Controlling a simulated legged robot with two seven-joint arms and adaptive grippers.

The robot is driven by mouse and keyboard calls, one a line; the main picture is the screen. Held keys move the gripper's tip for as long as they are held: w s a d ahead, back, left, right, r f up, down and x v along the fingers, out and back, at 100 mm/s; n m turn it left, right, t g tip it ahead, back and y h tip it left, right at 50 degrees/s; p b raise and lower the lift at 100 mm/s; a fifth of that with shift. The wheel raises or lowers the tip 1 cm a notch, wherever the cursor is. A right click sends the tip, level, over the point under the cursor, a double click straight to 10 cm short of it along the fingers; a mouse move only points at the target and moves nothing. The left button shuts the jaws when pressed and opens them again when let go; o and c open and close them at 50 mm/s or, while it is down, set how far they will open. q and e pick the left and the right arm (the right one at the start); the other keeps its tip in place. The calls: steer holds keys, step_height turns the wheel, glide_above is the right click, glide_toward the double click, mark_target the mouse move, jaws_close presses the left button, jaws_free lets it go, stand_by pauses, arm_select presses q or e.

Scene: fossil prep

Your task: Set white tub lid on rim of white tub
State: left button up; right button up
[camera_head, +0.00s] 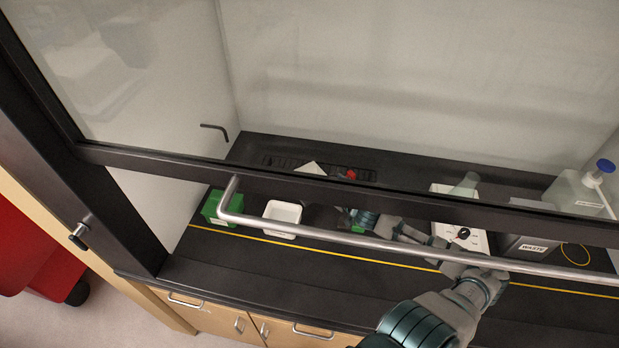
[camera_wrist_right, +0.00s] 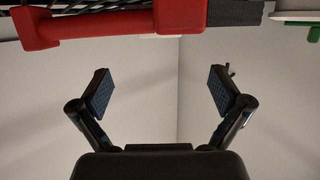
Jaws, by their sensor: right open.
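The white tub (camera_head: 282,217) stands on the dark bench at the left of the hood, beside a green box. Its open top faces up, and no lid shows on it. A pale flat piece (camera_head: 312,168) shows through the glass behind the tub; I cannot tell if it is the white tub lid. My right arm reaches under the sash handle, with its gripper (camera_head: 352,215) to the right of the tub, partly hidden. In the right wrist view the gripper (camera_wrist_right: 160,90) has its fingers wide apart with nothing between them. My left gripper is not in view.
The sash bar (camera_head: 400,246) crosses in front of the bench. A green box (camera_head: 216,207) stands left of the tub. A red object (camera_head: 350,174) lies behind; red parts (camera_wrist_right: 110,28) show in the wrist view. A white device (camera_head: 462,236) and waste bin (camera_head: 527,247) stand right.

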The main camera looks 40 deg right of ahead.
steer(key=w, duration=0.3)
steer(key=shift+w+a+f, duration=0.2)
steer(key=shift+w+f, duration=0.1)
steer(key=shift+w, duration=0.1)
steer(key=shift+w+d+f, duration=0.1)
steer(key=shift+w, duration=0.15)
steer(key=shift+w+d+f, duration=0.35)
steer(key=shift+d, duration=0.15)
steer(key=x, duration=0.4)
steer(key=shift+d+b, duration=0.1)
steer(key=shift+b, duration=0.25)
steer(key=shift+w+a, duration=0.4)
steer(key=shift+a, duration=0.1)
steer(key=shift+d+f, duration=0.25)
steer(key=shift+d, duration=0.3)
steer(key=c, duration=1.2)
steer(key=shift+a+r, duration=0.15)
step_height(320, 180, up, 10)
steer(key=shift+f+p, duration=0.1)
steer(key=shift+p, duration=0.25)
